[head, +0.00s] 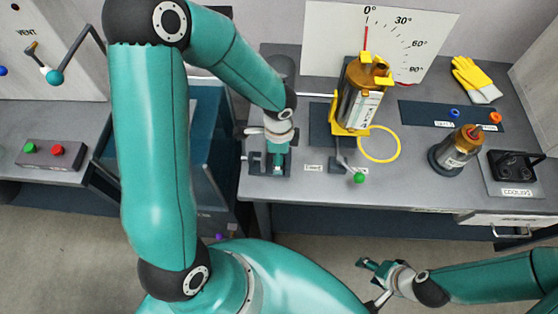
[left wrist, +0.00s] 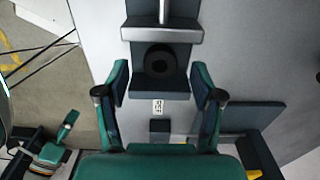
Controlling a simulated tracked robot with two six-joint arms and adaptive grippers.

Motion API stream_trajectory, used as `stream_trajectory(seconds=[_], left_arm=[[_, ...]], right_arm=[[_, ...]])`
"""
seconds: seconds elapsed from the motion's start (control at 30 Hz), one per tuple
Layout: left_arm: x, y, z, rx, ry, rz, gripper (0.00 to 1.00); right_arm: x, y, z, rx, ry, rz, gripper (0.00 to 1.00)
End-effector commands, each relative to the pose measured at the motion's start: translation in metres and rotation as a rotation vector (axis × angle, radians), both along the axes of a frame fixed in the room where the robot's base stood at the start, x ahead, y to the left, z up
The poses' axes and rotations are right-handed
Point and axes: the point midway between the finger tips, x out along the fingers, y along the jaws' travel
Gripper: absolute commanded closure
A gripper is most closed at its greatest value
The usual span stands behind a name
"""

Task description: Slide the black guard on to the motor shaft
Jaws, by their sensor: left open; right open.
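In the left wrist view a black ring-shaped part (left wrist: 160,62), which looks like the guard, sits in a dark holder (left wrist: 160,88). My left gripper (left wrist: 160,80) is open, with one finger on each side of the holder and a gap to the ring. In the head view the left gripper (head: 275,163) is low over the bench's left end and hides the ring. A thin light rod (left wrist: 163,12), possibly the motor shaft, shows beyond a grey crossbar (left wrist: 160,34). My right gripper (head: 376,268) is open and empty, in front of the bench.
The grey bench (head: 300,215) holds an amber pump (head: 358,100), a yellow ring (head: 380,158), a green-knobbed lever (head: 358,178), a brown-topped canister (head: 455,152) and a black cooler (head: 513,166). Yellow gloves (head: 475,80) lie at the back.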

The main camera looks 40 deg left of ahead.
Motion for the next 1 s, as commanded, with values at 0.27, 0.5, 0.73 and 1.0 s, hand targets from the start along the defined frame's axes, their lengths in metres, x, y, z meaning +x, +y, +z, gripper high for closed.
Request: stream_trajectory(seconds=[0.27, 0.5, 0.73, 1.0], left_arm=[[0.0004, 0.0004, -0.0155, 0.0, -0.001, 0.002, 0.33], [0.0006, 0.0004, -0.0152, 0.0, -0.001, 0.001, 0.55], [0.0006, 0.0004, -0.0151, 0.0, -0.001, 0.001, 0.8], [0.0006, 0.0005, -0.014, 0.0, -0.002, 0.002, 0.8]], right_arm=[[0.0, 0.0, -0.0028, 0.0, 0.0, 0.0, 0.43], [-0.0001, 0.0, -0.0027, 0.0, 0.0, 0.0, 0.43], [0.0, 0.0, -0.0028, 0.0, 0.0, 0.0, 0.43], [0.0, 0.0, -0.0024, 0.0, 0.0, 0.0, 0.43]])
